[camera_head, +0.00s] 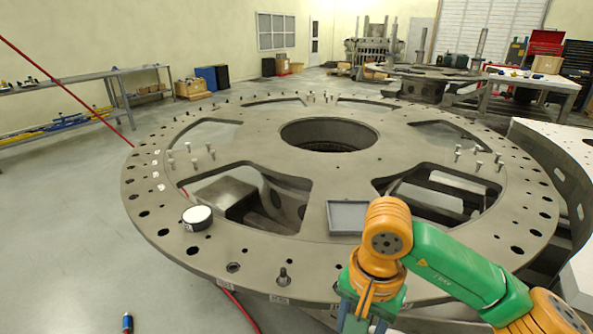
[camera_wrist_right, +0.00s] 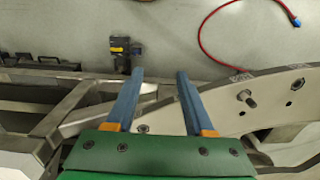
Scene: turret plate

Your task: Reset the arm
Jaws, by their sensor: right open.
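My right arm (camera_head: 455,262), green and orange, comes in from the lower right of the head view. Its gripper (camera_head: 362,318) points down at the near edge of the turret plate, and its fingertips are cut off by the frame. In the right wrist view the two blue fingers of the gripper (camera_wrist_right: 160,75) are spread apart with nothing between them. They are over the plate's edge, with floor beyond. The large grey turret plate (camera_head: 255,262) fills the middle of the head view. My left gripper is not in view.
A round white-topped container (camera_head: 197,217) and a grey square tray (camera_head: 347,217) sit on the plate. A bolt (camera_head: 284,277) stands at the near rim; it also shows in the right wrist view (camera_wrist_right: 246,98). A dark tool (camera_wrist_right: 123,52) lies on the floor. Open floor is at left.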

